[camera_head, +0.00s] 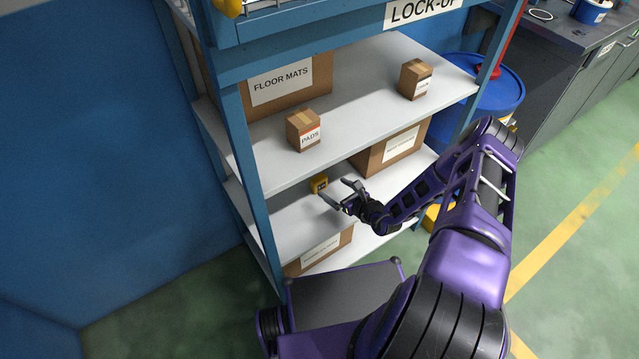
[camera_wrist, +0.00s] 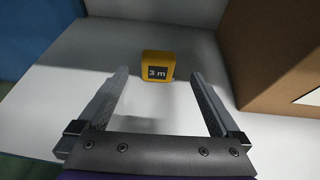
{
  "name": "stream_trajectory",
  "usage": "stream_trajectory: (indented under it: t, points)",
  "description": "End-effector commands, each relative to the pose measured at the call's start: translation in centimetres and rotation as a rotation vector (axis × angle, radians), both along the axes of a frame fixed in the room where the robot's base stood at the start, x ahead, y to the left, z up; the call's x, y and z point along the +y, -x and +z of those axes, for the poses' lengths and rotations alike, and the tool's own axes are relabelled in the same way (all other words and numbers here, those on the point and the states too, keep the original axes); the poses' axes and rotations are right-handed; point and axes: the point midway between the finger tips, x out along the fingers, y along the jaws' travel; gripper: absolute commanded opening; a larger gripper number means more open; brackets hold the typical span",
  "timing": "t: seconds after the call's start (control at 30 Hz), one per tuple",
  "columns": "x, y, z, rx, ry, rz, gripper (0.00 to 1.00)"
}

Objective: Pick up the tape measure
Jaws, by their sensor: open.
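The tape measure (camera_wrist: 158,66) is a small yellow block with a dark label reading "3 m". It sits on a light shelf (camera_wrist: 70,65), ahead of my gripper (camera_wrist: 160,85) and roughly centred between the lines of its two fingers. The fingers are open with nothing between them, and the tape measure lies just beyond the fingertips. In the head view the tape measure (camera_head: 319,184) is on the middle shelf, left of and beyond my gripper (camera_head: 339,193).
A cardboard box (camera_wrist: 275,50) stands close on the right of the tape measure. The shelf above carries a small "PADS" box (camera_head: 303,131), a "FLOOR MATS" box (camera_head: 285,88) and another small box (camera_head: 414,80). A blue upright (camera_head: 258,190) borders the shelf's left side.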

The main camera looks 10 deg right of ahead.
Motion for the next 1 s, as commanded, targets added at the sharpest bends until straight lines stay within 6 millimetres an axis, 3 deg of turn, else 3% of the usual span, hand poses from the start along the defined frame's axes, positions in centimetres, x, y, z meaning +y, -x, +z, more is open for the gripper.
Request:
stream_trajectory:
  t: [0.3, 0.57, 0.8, 1.0]
  points:
    - [2.5, -5.2, -2.5, -0.001, 0.001, 0.002, 1.00]
    - [3.3, -6.7, -3.3, 0.001, 0.001, 0.002, 1.00]
    - [4.9, -9.5, -4.7, 0.001, 0.001, 0.004, 1.00]
    - [5.1, -10.3, -4.8, 0.002, 0.001, 0.002, 1.00]
